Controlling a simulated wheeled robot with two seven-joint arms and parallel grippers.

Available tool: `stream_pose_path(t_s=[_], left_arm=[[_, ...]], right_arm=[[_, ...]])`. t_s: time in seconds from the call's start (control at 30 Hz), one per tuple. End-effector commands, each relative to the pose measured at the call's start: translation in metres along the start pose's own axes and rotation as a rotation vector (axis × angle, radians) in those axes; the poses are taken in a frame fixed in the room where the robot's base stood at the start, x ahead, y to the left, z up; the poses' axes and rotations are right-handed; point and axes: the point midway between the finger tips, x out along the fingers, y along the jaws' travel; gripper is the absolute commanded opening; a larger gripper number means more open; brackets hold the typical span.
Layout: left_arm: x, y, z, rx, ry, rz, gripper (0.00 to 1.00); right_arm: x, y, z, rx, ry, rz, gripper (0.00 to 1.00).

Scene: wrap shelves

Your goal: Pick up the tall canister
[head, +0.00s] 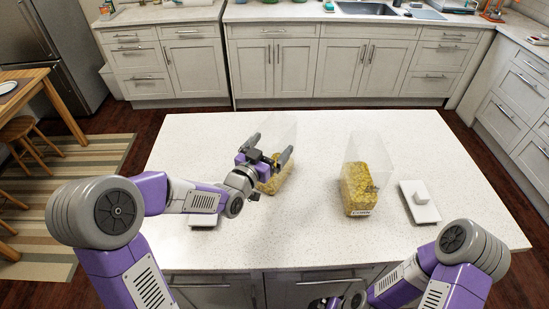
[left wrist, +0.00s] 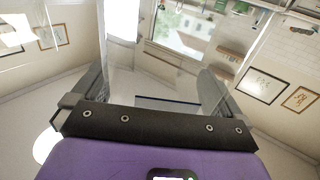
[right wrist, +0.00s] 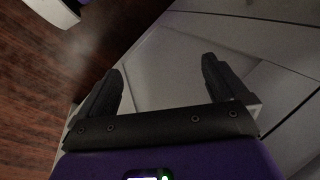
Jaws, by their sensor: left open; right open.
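Two clear canisters with yellow pasta stand on the white island counter (head: 310,235). The left canister (head: 284,129) is partly hidden behind my left gripper (head: 270,149). The right canister (head: 361,189) is in full view, with a label low on its front. I cannot tell surely which is taller. My left gripper is open at the left canister, its fingers appearing on either side of it; contact is unclear. The left wrist view shows the spread fingers (left wrist: 152,88). My right gripper (right wrist: 160,82) is open and empty, low by the island's front.
A white lid with a knob (head: 420,199) lies right of the right canister. Another flat white piece (head: 203,220) lies under my left arm, partly hidden. The counter between the canisters is clear. Cabinets (head: 320,65) stand behind, beyond a floor gap.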

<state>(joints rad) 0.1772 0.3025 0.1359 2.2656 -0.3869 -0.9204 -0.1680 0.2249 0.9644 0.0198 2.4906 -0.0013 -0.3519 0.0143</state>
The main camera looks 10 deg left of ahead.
Motion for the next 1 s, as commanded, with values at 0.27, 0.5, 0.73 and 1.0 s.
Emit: stream_pose_path(t_s=[0.27,0.5,0.73,1.0], left_arm=[[-0.0003,0.0002,0.0001,0.0,0.0,0.0,0.83],[-0.0005,0.0002,0.0002,0.0,-0.001,0.001,0.46],[-0.0005,0.0002,0.0002,0.0,-0.001,0.001,0.11],[-0.0002,0.0002,-0.0049,0.002,0.006,0.001,0.11]], right_arm=[[0.0,-0.0001,0.0,0.0,0.0,0.0,1.0],[0.0,0.0,0.0,0.0,0.0,0.0,1.0],[0.0,0.0,0.0001,0.0,0.0,0.0,1.0],[-0.0008,-0.0004,0.0001,0.0,0.0,0.0,1.0]])
